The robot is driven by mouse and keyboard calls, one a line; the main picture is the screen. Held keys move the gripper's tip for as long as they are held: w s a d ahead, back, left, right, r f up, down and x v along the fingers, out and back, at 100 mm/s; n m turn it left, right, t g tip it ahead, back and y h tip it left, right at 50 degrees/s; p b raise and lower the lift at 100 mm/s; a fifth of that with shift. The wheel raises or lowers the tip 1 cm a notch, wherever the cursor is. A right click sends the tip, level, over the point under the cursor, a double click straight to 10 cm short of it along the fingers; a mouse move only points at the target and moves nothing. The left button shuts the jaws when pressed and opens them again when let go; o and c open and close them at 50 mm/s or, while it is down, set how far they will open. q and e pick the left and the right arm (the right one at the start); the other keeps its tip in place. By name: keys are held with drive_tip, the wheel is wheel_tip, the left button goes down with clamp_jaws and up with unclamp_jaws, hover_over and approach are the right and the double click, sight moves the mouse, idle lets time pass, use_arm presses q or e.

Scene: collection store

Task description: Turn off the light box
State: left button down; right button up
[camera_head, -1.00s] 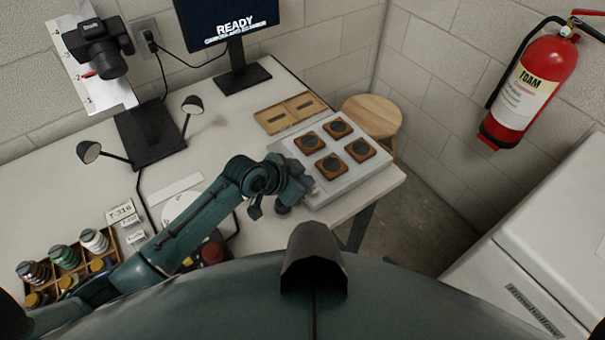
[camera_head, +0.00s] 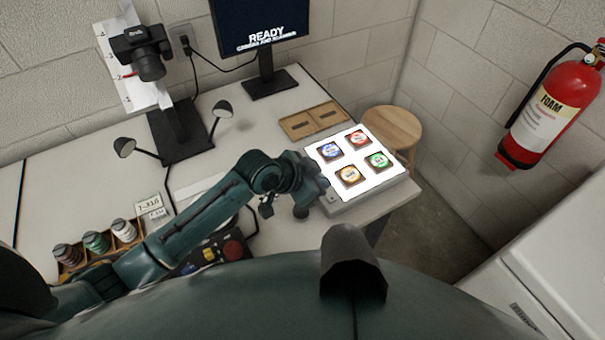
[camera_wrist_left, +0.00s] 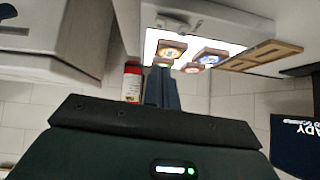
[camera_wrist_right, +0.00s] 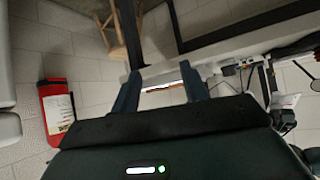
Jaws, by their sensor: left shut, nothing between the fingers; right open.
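The light box (camera_head: 333,182) stands at the right end of the table with its top panel glowing white. Several square brown-framed slides lie on it, showing blue, red, yellow and green discs. It also shows glowing in the left wrist view (camera_wrist_left: 151,45), with a small fitting (camera_wrist_left: 172,23) on its near side. My left gripper (camera_head: 318,188) is shut and empty at the box's front left corner; I cannot tell if it touches. Its fingertips show just below the box in the left wrist view (camera_wrist_left: 162,75). My right gripper (camera_wrist_right: 158,82) is open and empty, away from the box.
A brown two-window holder (camera_head: 313,120) lies behind the box. A monitor (camera_head: 268,22), a camera stand (camera_head: 178,135) and two small lamps are further back. A spool rack (camera_head: 72,262) is at left. A stool (camera_head: 392,128) and fire extinguisher (camera_head: 548,112) are at right.

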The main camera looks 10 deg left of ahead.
use_arm(q)
drive_tip(key=v, duration=0.6)
drive_tip(key=shift+s+a+r, duration=0.2)
drive_tip(key=shift+s+r, duration=0.05)
drive_tip(key=shift+r, duration=0.05)
